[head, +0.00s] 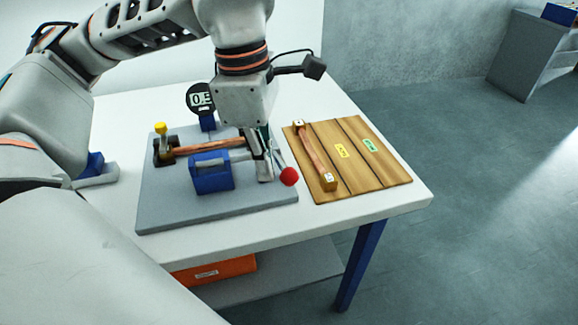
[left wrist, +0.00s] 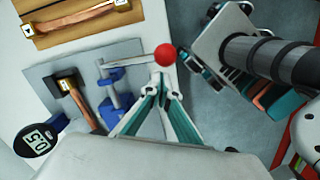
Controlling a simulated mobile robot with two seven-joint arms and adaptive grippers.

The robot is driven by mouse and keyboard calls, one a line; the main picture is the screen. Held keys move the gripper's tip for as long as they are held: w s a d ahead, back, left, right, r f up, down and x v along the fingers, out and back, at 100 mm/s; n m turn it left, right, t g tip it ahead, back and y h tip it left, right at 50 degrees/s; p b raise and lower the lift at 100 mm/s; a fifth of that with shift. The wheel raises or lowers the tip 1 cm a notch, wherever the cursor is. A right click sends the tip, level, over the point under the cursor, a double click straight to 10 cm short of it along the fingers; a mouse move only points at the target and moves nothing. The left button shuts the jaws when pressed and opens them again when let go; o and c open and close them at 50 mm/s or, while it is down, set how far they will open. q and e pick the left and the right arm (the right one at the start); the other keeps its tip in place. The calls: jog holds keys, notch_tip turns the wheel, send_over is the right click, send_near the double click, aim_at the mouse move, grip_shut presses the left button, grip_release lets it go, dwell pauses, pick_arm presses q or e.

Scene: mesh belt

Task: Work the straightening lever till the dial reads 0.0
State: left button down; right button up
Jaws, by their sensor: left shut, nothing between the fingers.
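The dial (head: 201,98) stands at the back of the grey base plate (head: 165,210) and reads 0.5; it also shows in the left wrist view (left wrist: 35,140). The lever's red ball knob (head: 289,176) is at the right edge of the plate; in the left wrist view the ball (left wrist: 165,55) sits just beyond my fingertips. My left gripper (head: 265,175) points down, shut and empty, beside the lever. I cannot tell whether it touches the lever. A copper bar (head: 205,146) lies in the fixture behind a blue block (head: 212,180).
A wooden board (head: 360,185) with another copper bar (head: 317,160), a yellow tag (head: 341,151) and a green tag (head: 370,145) lies right of the plate. A yellow knob (head: 160,128) tops the fixture's left end. An orange bin (head: 215,271) sits below the white table (head: 410,204).

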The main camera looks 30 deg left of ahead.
pick_arm(q)
notch_tip(320, 180, up, 12)
jog(key=shift+s+a, duration=0.2)
jog(key=shift+a, duration=0.25)
dwell(0.9)
